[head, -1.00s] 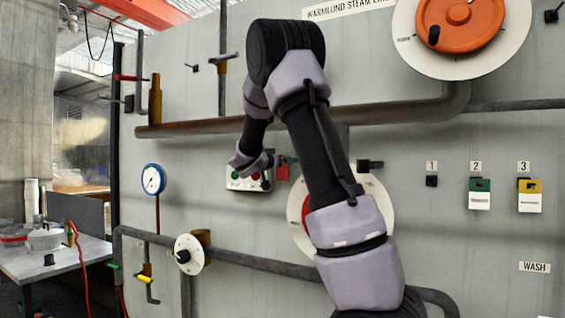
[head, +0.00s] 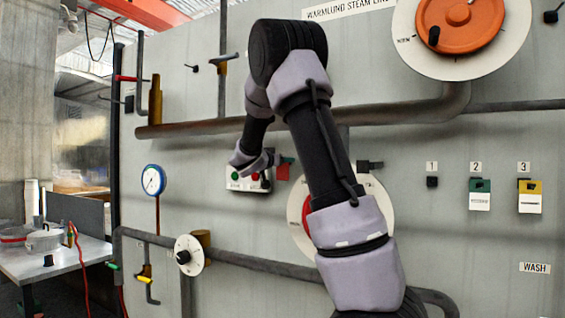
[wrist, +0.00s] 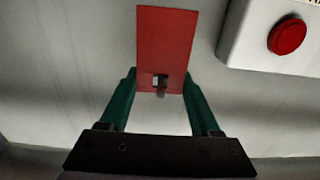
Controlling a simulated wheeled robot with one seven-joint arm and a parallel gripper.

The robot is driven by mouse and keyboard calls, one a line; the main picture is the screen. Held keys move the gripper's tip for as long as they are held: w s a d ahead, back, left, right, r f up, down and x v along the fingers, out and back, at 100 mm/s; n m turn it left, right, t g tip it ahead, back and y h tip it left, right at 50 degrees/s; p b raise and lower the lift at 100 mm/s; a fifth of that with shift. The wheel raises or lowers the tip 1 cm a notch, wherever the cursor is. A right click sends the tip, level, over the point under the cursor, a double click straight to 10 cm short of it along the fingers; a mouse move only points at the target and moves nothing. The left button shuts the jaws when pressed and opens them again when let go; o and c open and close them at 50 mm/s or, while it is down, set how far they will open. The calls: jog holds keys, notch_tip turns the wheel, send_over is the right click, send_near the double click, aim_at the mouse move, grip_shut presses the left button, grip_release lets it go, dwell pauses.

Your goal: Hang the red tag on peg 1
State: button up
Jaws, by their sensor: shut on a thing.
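The red tag (wrist: 165,40) stands between the green fingers of my gripper (wrist: 160,76) in the wrist view, and the gripper is shut on it. A small metallic piece shows at the tag's lower part; I cannot tell whether it is a peg or part of the tag. In the head view the red tag (head: 283,171) is partly hidden by my gripper, close to the wall beside the button box. Peg 1 (head: 432,182) is a dark, bare peg under the label 1, well to the right of my gripper.
Peg 2 carries a green and white tag (head: 480,195), and peg 3 a yellow and white tag (head: 529,197). The white button box (head: 247,183) is close to my gripper. A round dial (head: 375,200) sits behind my arm, with pipes (head: 390,112) above and below.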

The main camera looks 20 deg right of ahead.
jog(key=shift+v, duration=1.7)
jog(key=v, duration=0.6)
dwell(0.4)
dwell(0.8)
